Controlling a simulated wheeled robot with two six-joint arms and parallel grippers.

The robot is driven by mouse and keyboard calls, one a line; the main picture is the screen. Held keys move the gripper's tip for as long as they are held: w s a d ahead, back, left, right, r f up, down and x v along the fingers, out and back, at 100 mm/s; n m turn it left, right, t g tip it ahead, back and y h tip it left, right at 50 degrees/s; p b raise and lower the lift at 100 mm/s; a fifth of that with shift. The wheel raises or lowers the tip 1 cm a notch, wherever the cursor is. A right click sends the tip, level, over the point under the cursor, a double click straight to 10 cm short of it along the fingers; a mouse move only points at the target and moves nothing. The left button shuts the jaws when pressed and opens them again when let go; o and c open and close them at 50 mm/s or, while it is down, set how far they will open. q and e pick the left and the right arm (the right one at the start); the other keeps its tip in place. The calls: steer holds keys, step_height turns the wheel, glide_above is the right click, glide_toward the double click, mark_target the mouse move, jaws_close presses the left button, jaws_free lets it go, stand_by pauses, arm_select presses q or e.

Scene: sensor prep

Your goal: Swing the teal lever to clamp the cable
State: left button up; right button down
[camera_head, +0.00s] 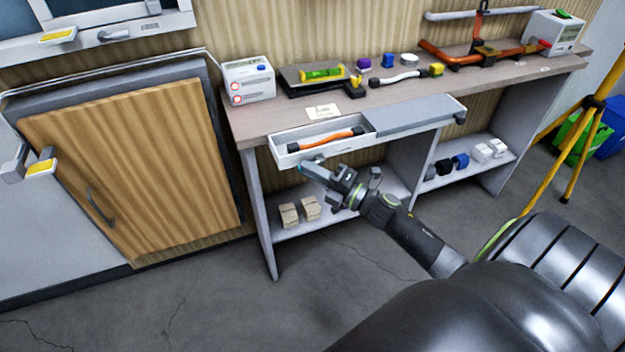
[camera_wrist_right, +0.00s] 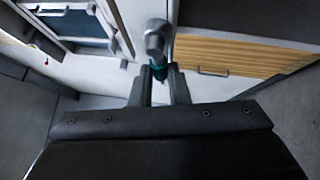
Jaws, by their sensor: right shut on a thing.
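My right gripper (camera_head: 312,166) reaches from the lower right to the front of an open drawer (camera_head: 287,159) under the bench. In the right wrist view its fingertips (camera_wrist_right: 160,88) are closed around a small teal piece (camera_wrist_right: 158,71) below a grey metal knob. I cannot tell if this piece is the lever. An orange cable (camera_head: 328,139) with black ends lies in the drawer. A white cable (camera_head: 402,77) lies on the bench beside a yellow block (camera_head: 437,70). No teal lever stands out on the bench. My left gripper is out of view.
The bench (camera_head: 300,105) holds a white meter (camera_head: 248,80), a green level (camera_head: 322,74) and orange pipework (camera_head: 470,56). A wooden cabinet door (camera_head: 135,165) stands at the left and a yellow tripod (camera_head: 570,150) at the right. Open floor lies below.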

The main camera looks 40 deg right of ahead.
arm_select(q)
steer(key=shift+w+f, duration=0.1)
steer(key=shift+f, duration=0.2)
arm_select(e)
steer(key=shift+r, duration=0.1)
steer(key=c, duration=1.4)
jaws_free()
steer(key=shift+s, duration=0.1)
arm_select(q)
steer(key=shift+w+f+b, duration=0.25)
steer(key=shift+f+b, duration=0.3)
steer(key=shift+b, duration=0.35)
arm_select(e)
steer(key=v, duration=1.7)
steer(key=shift+s+d+f, duration=0.1)
steer(key=shift+f, duration=0.15)
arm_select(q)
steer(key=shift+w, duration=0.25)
